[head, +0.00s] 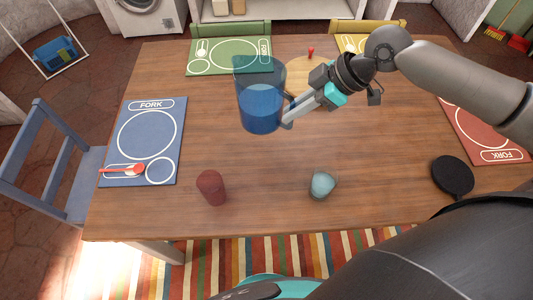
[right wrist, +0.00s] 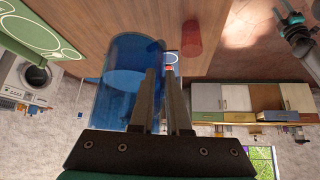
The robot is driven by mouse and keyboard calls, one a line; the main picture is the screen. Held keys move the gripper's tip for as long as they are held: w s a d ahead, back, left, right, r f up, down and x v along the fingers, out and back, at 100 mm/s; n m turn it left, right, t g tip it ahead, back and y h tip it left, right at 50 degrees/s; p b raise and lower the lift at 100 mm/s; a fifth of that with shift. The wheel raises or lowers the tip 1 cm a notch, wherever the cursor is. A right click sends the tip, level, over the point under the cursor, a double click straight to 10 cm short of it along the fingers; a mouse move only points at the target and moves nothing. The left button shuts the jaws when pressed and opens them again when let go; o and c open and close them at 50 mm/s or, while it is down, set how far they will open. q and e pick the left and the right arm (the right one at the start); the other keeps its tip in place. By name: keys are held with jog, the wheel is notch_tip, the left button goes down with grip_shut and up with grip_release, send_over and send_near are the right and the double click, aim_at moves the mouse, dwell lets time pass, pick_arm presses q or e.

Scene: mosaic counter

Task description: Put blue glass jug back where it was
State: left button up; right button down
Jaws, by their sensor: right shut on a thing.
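The blue glass jug (head: 260,105) is see-through, with a darker blue lower part. It is upright over the middle of the table, toward the far side, and overlaps the green placemat's edge in the head view. My right gripper (head: 288,117) reaches in from the right and is shut on the jug's handle side. In the right wrist view the jug (right wrist: 125,85) is left of the two fingers (right wrist: 163,100). I cannot tell whether its base touches the table. A grey and teal part at the right wrist view's upper right looks like my left gripper (right wrist: 290,25); its fingers are unclear.
The wooden table (head: 210,140) has a red cup (head: 211,187), a pale blue cup (head: 322,185) and a black round thing (head: 452,176) near its front. Blue (head: 150,115), green (head: 208,60) and red (head: 490,140) placemats lie around it. A round board (head: 308,72) lies behind the gripper.

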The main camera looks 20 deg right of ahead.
notch_tip(320, 180, down, 20)
jog(key=b, duration=0.3)
jog(key=shift+w, duration=0.1)
dwell(0.3)
jog(key=shift+f+b, duration=0.1)
jog(key=shift+b, duration=0.25)
jog(key=c, duration=1.3)
grip_release()
jog(key=shift+s+f, duration=0.1)
jog(key=shift+s, duration=0.1)
jog(key=o, duration=0.4)
